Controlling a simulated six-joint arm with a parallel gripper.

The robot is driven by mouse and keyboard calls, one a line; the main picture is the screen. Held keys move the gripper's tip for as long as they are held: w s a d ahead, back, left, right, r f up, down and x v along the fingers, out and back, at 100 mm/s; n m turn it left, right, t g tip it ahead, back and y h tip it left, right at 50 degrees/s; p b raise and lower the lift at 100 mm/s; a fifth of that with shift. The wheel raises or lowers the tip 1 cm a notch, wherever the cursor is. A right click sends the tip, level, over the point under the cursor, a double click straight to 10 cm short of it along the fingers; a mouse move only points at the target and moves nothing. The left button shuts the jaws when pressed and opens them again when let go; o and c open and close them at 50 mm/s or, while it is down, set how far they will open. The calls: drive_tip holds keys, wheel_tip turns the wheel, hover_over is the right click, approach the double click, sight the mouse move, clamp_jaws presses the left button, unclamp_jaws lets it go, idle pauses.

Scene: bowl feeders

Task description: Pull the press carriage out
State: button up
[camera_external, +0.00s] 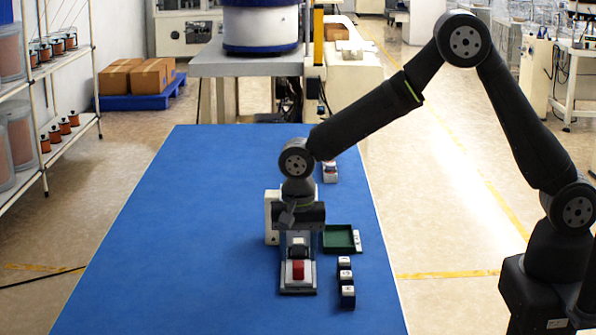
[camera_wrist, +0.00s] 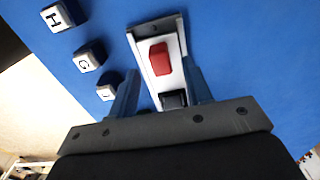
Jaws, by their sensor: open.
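The press (camera_external: 271,218) stands on the blue table, mostly hidden behind my gripper. Its carriage (camera_external: 298,278) is a pale slide on a grey rail that sticks out toward the front. A red block (camera_external: 298,270) sits on the carriage, with a black part behind it. In the wrist view the carriage (camera_wrist: 164,86) shows the red block (camera_wrist: 158,59) and the black part (camera_wrist: 174,99). My gripper (camera_wrist: 160,88) is open, pointing down, with one finger on each side of the carriage near the black part. I cannot tell whether the fingers touch it.
Several dark cubes with white lettered tops (camera_external: 345,276) stand in a row right of the carriage; they also show in the wrist view (camera_wrist: 88,56). A green tray (camera_external: 340,238) lies behind them. Another small block (camera_external: 329,172) stands farther back. The table's left side (camera_external: 170,240) is clear.

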sight(298, 265)
wheel_tip(298, 265, up, 13)
idle(0.5)
wheel_tip(298, 265, down, 17)
drive_tip(key=shift+f, duration=0.2)
drive_tip(key=shift+w, duration=0.1)
idle(0.3)
drive_tip(key=shift+r, duration=0.1)
